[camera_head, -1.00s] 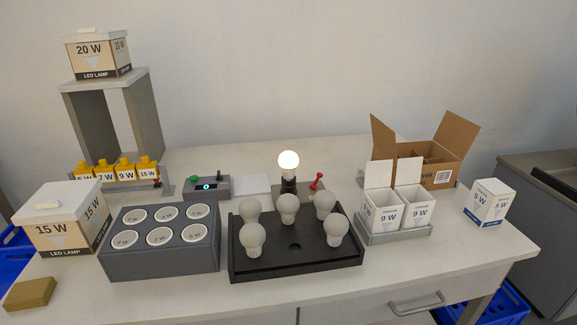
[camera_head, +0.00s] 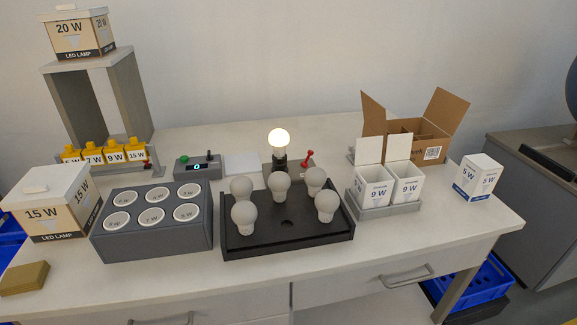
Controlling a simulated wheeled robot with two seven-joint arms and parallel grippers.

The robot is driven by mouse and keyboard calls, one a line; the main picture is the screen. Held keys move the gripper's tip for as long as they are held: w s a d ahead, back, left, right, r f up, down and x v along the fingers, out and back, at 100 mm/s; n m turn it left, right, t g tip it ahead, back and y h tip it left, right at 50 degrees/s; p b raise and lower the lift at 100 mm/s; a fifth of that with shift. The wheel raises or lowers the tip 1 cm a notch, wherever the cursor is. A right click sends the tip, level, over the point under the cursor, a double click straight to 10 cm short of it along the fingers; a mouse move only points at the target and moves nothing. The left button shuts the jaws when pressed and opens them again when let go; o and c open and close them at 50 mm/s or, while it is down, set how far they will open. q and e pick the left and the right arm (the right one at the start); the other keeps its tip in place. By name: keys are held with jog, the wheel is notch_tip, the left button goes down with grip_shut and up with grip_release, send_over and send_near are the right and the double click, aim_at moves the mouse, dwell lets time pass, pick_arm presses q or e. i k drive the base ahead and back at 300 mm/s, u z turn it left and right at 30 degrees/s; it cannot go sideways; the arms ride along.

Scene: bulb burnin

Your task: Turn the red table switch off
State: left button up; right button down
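The red table switch (camera_head: 308,157) is a small red lever with a round knob on a grey base, towards the back middle of the table. Its lever leans up and to the right. Just left of it, a lit bulb (camera_head: 279,137) glows in a dark socket (camera_head: 279,161). Neither of my grippers shows in the head view, so whether they are open or shut is hidden.
A black tray (camera_head: 290,237) with several unlit bulbs stands in front of the switch. A small box with a green button and display (camera_head: 197,167) is to the left. White cartons (camera_head: 376,188) and an open cardboard box (camera_head: 432,137) stand to the right.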

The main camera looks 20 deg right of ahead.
aim_at(305, 164)
jog(key=k, duration=0.5)
jog(key=z, duration=1.4)
jog(key=i, duration=0.9)
jog(key=u, duration=1.8)
